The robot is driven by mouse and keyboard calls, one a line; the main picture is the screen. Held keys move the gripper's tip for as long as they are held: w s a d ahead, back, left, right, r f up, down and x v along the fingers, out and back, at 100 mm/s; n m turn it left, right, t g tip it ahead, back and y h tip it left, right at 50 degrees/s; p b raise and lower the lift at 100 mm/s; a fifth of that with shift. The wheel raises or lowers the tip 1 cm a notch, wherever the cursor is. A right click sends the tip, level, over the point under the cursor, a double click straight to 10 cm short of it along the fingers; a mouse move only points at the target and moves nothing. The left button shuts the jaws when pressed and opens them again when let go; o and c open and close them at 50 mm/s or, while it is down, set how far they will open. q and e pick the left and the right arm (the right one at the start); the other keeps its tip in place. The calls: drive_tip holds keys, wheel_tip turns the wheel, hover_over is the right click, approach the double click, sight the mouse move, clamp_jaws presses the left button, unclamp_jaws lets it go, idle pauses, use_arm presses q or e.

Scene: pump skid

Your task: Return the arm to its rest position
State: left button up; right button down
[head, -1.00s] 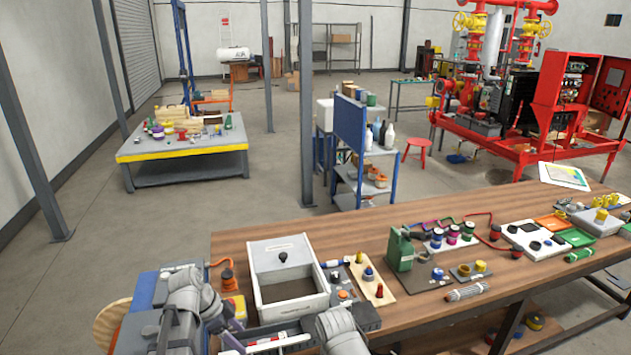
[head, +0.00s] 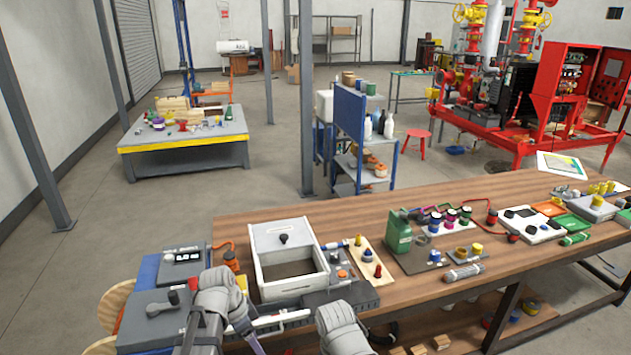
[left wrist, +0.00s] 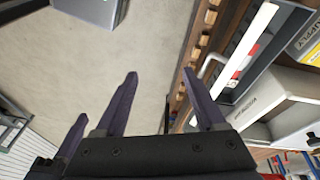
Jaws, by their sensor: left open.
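My left arm (head: 218,305) reaches in at the bottom left of the head view, in front of the bench. Its purple gripper fingers (head: 247,335) show partly at the bottom edge. In the left wrist view the left gripper (left wrist: 160,78) is open, with nothing between its fingers and bare floor behind them. Part of my right arm (head: 342,327) shows at the bottom middle of the head view; its gripper is out of the picture.
The wooden bench (head: 375,245) runs to the right. The white open-topped box (head: 282,236) stands near its left end, close to my left arm. Grey cases (head: 152,317) stand at far left.

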use_arm(q)
drive_tip(key=s+d+f+n+y+b, duration=0.4)
drive_tip(key=s+d+f+n+b, duration=0.3)
drive_tip(key=s+d+f+n, duration=0.1)
drive_tip(key=shift+s+d+y, duration=0.3)
drive_tip(key=shift+s+d, duration=0.25)
drive_tip(key=shift+s, duration=0.5)
drive_tip(key=shift+f, duration=0.1)
